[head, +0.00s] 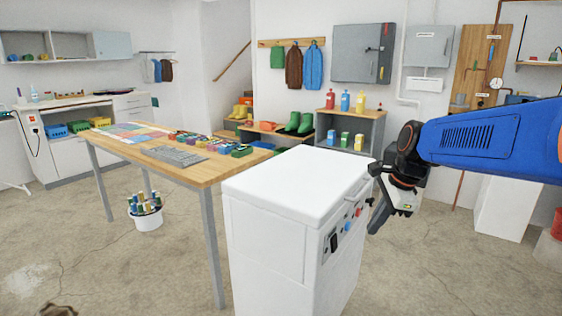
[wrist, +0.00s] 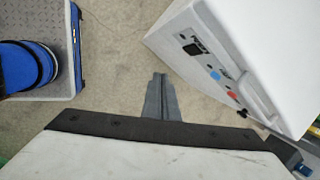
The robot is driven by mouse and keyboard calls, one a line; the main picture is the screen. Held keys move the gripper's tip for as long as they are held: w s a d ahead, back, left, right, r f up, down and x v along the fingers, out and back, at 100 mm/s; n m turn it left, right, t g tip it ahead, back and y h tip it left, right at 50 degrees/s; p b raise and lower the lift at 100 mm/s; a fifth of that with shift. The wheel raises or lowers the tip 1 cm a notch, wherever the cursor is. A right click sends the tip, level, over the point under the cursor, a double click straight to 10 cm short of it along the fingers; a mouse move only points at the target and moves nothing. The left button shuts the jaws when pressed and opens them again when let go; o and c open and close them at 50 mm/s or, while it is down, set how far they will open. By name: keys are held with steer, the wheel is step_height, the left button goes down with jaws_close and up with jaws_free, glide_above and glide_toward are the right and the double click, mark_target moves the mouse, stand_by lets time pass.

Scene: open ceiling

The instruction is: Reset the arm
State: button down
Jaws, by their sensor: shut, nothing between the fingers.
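My gripper (head: 374,216) hangs at the end of my blue arm, pointing down, at the right side of the white cabinet in the head view. In the wrist view its fingers (wrist: 158,82) are together over the bare concrete floor, with nothing between them. The white cabinet (head: 292,182) has a flat lid and a front panel with a black switch, a blue knob and a red knob. It also shows at the upper right of the wrist view (wrist: 265,35). The fingers look apart from it.
A wooden table (head: 203,172) with coloured items stands left of the cabinet. A white bucket (head: 148,217) is on the floor under it. Shelves with boots and bottles (head: 352,130) line the back wall. Another white block (head: 503,208) stands at the right. Open floor lies between.

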steer(key=s+d+f+n+t+h, duration=0.1)
steer(key=s+f+n, duration=0.2)
steer(key=s+n, duration=0.6)
steer(key=s+d+f+n+t+h, duration=0.1)
steer(key=s+f+n, duration=0.3)
steer(key=s+n, duration=0.5)
steer(key=s+d, duration=0.1)
steer(key=s, duration=0.5)
steer(key=shift+d, duration=0.2)
